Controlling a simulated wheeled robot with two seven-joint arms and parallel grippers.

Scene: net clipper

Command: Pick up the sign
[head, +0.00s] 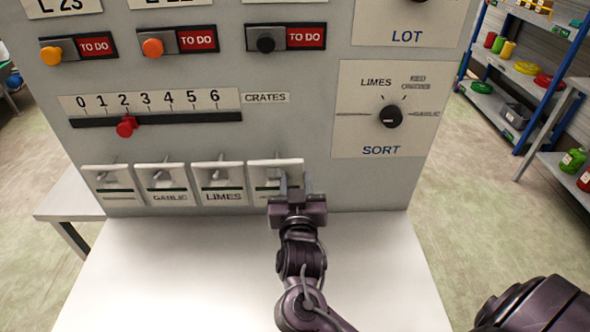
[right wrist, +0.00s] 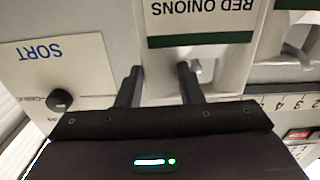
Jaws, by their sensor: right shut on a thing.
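Several white signs hang in a row low on the grey panel. The rightmost sign (head: 262,166) is partly hidden by my right gripper (head: 291,186). In the right wrist view this sign (right wrist: 202,14) shows upside down, reading RED ONIONS, with a dark green stripe. My right gripper (right wrist: 158,78) has its two dark fingers on either side of the sign's white part and is shut on it. The sign is still in line with the row. To its left are the LIMES sign (head: 221,195) and the GARLIC sign (head: 168,196). My left gripper is not in view.
Above the signs is a CRATES scale with a red slider (head: 126,126). The SORT knob (head: 391,116) is to the right of the signs. The white tabletop (head: 180,270) below is clear. Shelves (head: 520,75) stand at the far right.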

